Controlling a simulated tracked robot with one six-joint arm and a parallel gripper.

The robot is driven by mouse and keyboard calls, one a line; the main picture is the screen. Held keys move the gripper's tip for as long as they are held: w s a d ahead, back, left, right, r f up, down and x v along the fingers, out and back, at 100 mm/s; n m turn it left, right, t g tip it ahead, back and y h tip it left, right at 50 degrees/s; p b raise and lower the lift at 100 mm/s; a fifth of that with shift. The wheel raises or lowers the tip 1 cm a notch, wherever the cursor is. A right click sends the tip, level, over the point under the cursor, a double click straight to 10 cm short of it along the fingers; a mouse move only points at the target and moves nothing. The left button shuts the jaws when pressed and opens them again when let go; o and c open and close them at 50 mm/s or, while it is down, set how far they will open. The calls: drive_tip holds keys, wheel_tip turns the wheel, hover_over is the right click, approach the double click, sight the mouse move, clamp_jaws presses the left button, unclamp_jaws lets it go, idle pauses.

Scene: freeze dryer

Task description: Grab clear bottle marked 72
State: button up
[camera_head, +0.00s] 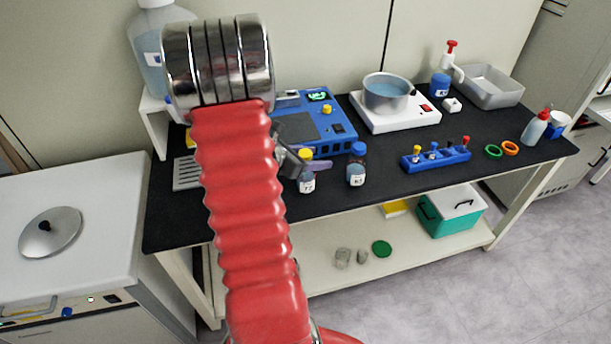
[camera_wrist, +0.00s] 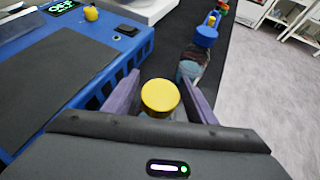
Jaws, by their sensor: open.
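The clear bottle with a yellow cap and a label that seems to read 72 (camera_head: 307,183) stands on the black bench top, near its front edge. In the wrist view its yellow cap (camera_wrist: 160,97) sits between the two fingers of my gripper (camera_wrist: 160,100). The fingers are open, one on each side of the cap, with no clear grip on it. In the head view my gripper (camera_head: 297,160) is at the bottle's upper part, partly hidden behind my red arm.
A blue-capped bottle marked 63 (camera_head: 356,170) stands just to the right; it also shows in the wrist view (camera_wrist: 195,58). A blue device (camera_head: 325,125) is close behind. A blue rack (camera_head: 436,158) and a hot plate with a pot (camera_head: 395,112) are further right.

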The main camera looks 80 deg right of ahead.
idle(0.5)
clamp_jaws()
idle(0.4)
